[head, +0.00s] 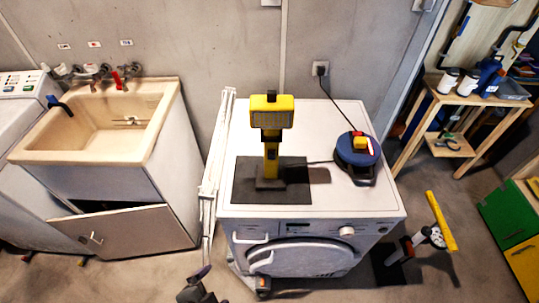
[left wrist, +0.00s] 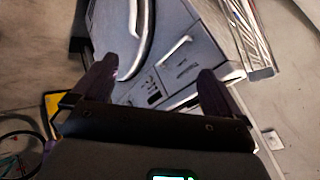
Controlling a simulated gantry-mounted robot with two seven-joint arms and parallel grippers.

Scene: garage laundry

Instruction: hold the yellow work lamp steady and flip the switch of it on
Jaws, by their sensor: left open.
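The yellow work lamp (head: 271,122) stands upright on a dark mat (head: 298,188) on top of the white washing machine (head: 340,122). Its yellow head has a pale panel facing me, and a dark strip runs down its post. I cannot make out its switch or tell whether it is lit. My left gripper (head: 200,284) is at the bottom of the head view, low in front of the machine and well apart from the lamp. In the left wrist view its two purple fingers (left wrist: 155,78) are spread, with nothing between them. My right gripper is not in view.
A blue cable reel (head: 357,152) stands right of the lamp, its cable running to a wall socket (head: 321,68). A sink cabinet (head: 110,125) is at left. A wooden shelf (head: 450,135) and a yellow-barred object (head: 440,220) are at right.

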